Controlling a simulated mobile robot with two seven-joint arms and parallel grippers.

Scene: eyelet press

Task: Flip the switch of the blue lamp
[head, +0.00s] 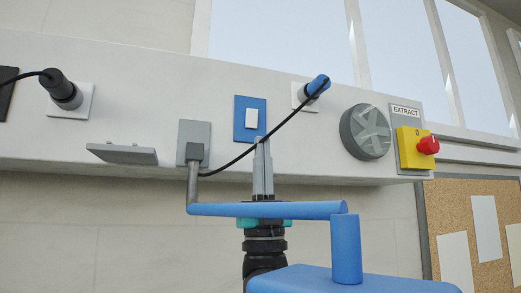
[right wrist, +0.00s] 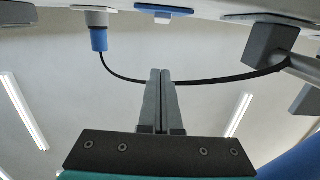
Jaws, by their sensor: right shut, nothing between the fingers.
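A blue switch plate (head: 238,126) with a white rocker (head: 251,118) sits on the pale wall trunking. The blue plate also shows at the top edge of the right wrist view (right wrist: 163,10). My right gripper (head: 262,145) points up just below the plate's lower right corner; its two grey fingers are together with nothing between them, also in the wrist view (right wrist: 160,72). I cannot tell whether the tips touch the plate. A blue plug (head: 318,86) in a white socket has a black cable running down left. No lamp can be made out for certain. My left gripper is not seen.
The cable passes the fingertips towards a dark grey block (head: 196,152). A blue bar (head: 265,210) and blue post (head: 346,250) stand in front of my right arm. A grey dial (head: 365,132) and a red button (head: 428,145) on a yellow box are at right.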

